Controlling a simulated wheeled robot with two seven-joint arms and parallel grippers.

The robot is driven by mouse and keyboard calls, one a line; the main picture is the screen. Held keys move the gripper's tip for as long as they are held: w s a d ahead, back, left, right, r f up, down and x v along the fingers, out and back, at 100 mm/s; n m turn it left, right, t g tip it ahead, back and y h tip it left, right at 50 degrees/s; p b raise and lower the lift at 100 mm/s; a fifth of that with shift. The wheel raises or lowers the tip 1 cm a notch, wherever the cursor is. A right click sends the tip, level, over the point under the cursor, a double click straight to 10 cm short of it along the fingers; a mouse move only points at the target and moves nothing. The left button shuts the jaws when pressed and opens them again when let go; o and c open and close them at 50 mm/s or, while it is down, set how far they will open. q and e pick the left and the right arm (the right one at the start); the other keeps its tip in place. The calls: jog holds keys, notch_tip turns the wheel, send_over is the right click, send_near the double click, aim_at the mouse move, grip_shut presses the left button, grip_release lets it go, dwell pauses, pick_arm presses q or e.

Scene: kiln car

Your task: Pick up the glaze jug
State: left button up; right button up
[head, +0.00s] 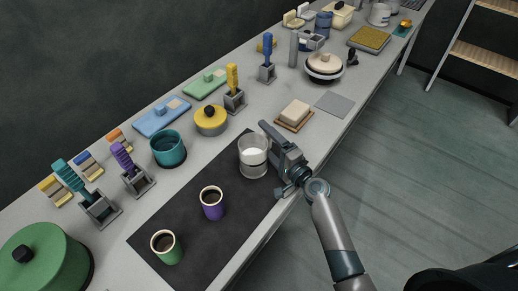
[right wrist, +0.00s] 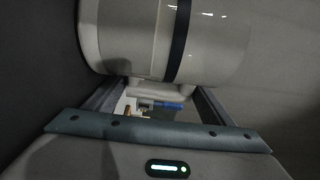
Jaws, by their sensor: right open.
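The glaze jug, a clear, pale cylinder with a dark band and white contents (head: 252,158), stands upright on the dark mat (head: 185,228). My right gripper (head: 278,160) is open at the jug's right side, one finger beyond it and one nearer. In the right wrist view the jug (right wrist: 165,38) fills the upper middle, very close, its dark band running up and down the picture. A pale bar-like part, perhaps its handle, shows below the body between the open fingers (right wrist: 150,95). I cannot tell whether anything touches. My left gripper is out of view.
A soap-like block on a wooden tray (head: 294,115) lies just beyond the gripper. A yellow lidded pot (head: 211,122) and teal bowl (head: 168,152) stand behind.

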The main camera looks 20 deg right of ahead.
jog(key=c, duration=1.7)
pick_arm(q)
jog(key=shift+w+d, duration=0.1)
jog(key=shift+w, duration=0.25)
pick_arm(e)
jog(key=shift+c, duration=0.2)
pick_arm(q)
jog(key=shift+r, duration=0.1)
pick_arm(e)
jog(key=shift+r, duration=0.15)
jog(key=shift+r, duration=0.5)
notch_tip(320, 180, up, 3)
jog(key=shift+r+p, duration=0.2)
jog(key=shift+p, duration=0.55)
pick_arm(q)
jog(key=shift+b, duration=0.75)
pick_arm(e)
jog(key=s+d+r, duration=0.6)
jog(key=d, duration=0.3)
jog(key=shift+s+d+r, duration=0.2)
jog(key=shift+s+d, duration=0.1)
jog(key=shift+s, duration=0.1)
